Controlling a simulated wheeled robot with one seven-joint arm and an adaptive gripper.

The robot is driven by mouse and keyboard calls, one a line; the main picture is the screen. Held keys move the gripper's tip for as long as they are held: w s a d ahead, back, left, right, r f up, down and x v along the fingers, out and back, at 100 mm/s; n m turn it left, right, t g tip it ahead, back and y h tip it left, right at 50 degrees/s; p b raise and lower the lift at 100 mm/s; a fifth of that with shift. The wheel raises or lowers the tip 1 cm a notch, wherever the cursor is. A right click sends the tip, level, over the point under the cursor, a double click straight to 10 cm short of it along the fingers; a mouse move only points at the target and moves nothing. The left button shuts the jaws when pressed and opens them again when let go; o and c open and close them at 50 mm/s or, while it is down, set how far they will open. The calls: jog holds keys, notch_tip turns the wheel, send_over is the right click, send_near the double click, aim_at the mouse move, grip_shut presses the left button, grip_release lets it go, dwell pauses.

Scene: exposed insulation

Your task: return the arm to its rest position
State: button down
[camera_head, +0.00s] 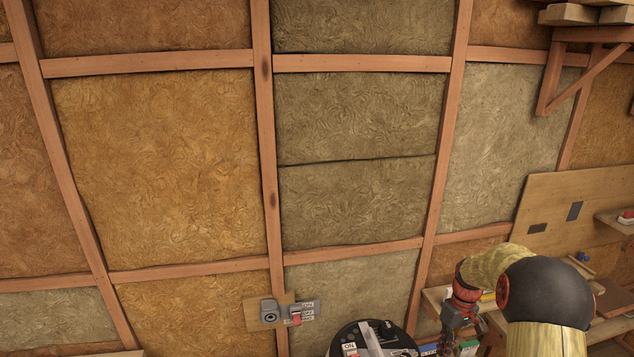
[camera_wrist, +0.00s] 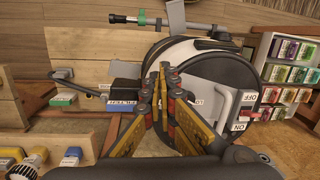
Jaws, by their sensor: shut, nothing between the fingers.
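My arm (camera_head: 545,295), with pale yellow covers, a black joint and red parts, shows at the lower right of the head view. It is bent, and its red and dark wrist part hangs down left of the black joint. My gripper (camera_wrist: 163,72) shows in the middle of the wrist view. Its yellow and red fingers converge and are shut with nothing between them. In the head view I cannot make out the fingertips clearly. In the wrist view, the fingers are in front of a large round black-and-white object (camera_wrist: 228,75) labelled ON and OFF; I cannot tell whether they touch it.
A stud wall with exposed insulation (camera_head: 160,165) fills the head view. A grey switch box (camera_head: 305,313) is mounted low on it. A wooden bracket shelf (camera_head: 590,35) is at upper right. In the wrist view, coloured packets (camera_wrist: 290,75) fill a rack at right.

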jog(key=s+a+r+m+t+h+b, duration=0.1)
jog(key=s+a+r+m+b, duration=0.15)
jog(key=s+a+r, duration=0.4)
jog(key=s+a+r+m+t+b, duration=0.1)
jog(key=s+a+r+m+b, duration=0.2)
jog(key=s, duration=0.6)
jog(key=s+a+n+t+b, duration=0.1)
jog(key=s+a+b, duration=0.3)
jog(key=s, duration=0.4)
jog(key=s+a+n+t+b, duration=0.1)
jog(key=s+a+t+b, duration=0.3)
jog(key=s+b, duration=0.3)
jog(key=shift+s+a+r, duration=0.3)
jog(key=shift+s+a, duration=0.15)
jog(key=shift+s, duration=0.55)
jog(key=shift+r, duration=0.1)
